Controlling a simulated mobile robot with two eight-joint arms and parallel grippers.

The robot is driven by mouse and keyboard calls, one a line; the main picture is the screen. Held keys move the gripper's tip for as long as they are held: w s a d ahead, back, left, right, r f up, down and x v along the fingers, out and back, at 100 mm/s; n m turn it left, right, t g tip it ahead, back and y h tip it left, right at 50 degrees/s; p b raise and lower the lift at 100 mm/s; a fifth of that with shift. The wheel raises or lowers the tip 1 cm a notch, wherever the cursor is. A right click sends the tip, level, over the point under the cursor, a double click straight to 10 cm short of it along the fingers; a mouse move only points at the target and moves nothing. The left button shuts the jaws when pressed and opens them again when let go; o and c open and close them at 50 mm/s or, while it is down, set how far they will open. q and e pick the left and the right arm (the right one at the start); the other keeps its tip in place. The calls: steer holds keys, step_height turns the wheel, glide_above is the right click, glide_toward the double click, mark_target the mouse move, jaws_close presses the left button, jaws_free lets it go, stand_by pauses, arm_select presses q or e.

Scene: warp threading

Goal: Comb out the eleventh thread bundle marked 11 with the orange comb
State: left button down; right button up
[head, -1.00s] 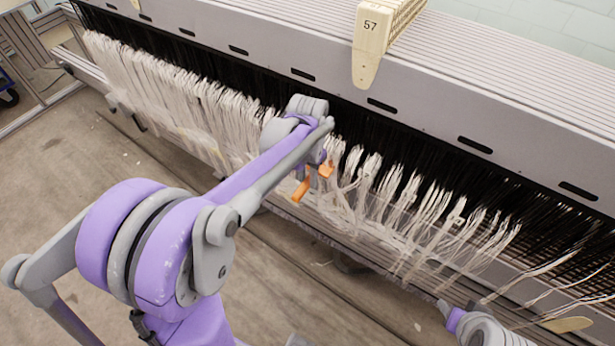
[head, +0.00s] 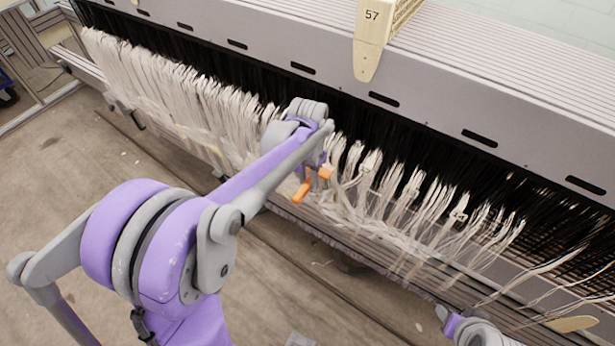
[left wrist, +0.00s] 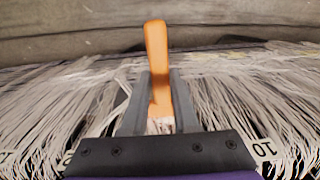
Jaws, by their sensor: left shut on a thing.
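My left gripper (head: 314,180) is shut on the orange comb (head: 301,192) in front of the hanging pale thread bundles (head: 405,195). In the left wrist view the comb's orange handle (left wrist: 156,45) stands up between my left gripper's dark fingers (left wrist: 158,100). The comb's lower end is largely hidden by the gripper, so I cannot tell whether its teeth touch threads. A tag marked 10 (left wrist: 264,149) hangs to the right of the gripper. A tag at the left edge (left wrist: 7,157) is cut off and unreadable. My right gripper (head: 442,313) is at the lower right, its jaws unclear.
The long grey machine beam (head: 330,85) runs behind the threads. A wooden piece marked 57 (head: 370,45) hangs over it. Dark threads (head: 460,160) lie behind the pale bundles. A pale wooden paddle (head: 573,324) lies at the lower right. The floor (head: 60,170) at left is clear.

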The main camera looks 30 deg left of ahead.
arm_select(q)
step_height(320, 180, down, 22)
steer(key=w+b, duration=0.1)
steer(key=b, duration=1.4)
steer(key=shift+f, duration=0.15)
arm_select(e)
step_height(320, 180, down, 17)
steer(key=s, duration=0.1)
steer(key=shift+s+g, duration=0.4)
